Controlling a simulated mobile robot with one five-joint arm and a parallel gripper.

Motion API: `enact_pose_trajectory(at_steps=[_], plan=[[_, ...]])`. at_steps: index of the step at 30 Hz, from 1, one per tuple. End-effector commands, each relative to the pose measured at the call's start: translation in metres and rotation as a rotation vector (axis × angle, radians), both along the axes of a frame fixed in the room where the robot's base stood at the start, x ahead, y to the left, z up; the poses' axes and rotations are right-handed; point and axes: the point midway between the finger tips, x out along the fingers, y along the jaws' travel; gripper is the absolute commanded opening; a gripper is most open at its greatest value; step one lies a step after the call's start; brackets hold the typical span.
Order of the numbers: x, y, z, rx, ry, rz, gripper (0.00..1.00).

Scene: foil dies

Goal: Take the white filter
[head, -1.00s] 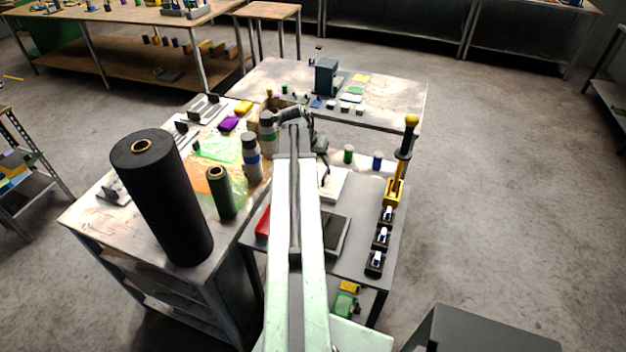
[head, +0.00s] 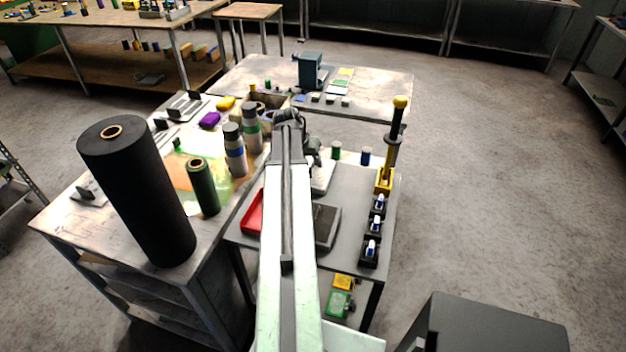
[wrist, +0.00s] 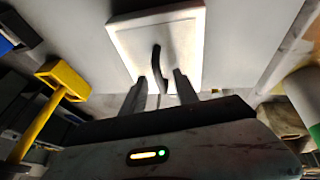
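A flat white square piece, which looks like the white filter (head: 323,177), lies on the grey table just right of my arm in the head view. In the wrist view the white filter (wrist: 188,48) fills the upper middle, with a raised rim and a dark curved strip or handle (wrist: 157,60) at its centre. My gripper (wrist: 158,77) is open, its two dark fingers apart and pointing at the filter, one on either side of the strip's lower end. I cannot tell whether they touch it. In the head view my arm partly hides the filter.
Green (head: 336,151) and blue (head: 366,156) cylinders stand behind the filter. A red tray (head: 252,212) and dark tray (head: 327,226) lie nearer.

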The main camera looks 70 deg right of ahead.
Motion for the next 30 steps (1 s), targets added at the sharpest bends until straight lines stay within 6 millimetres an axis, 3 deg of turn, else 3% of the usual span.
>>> enact_pose_trajectory(at_steps=[2,6,7,30], plan=[[0.0002,0.0004,0.0019,0.0,0.0,0.0,0.36],[0.0004,0.0005,0.0021,0.0,0.0,0.0,0.03],[0.0004,0.0005,0.0021,0.0,0.0,0.0,0.0],[0.0013,0.0008,0.0021,-0.001,-0.001,0.001,0.0]])
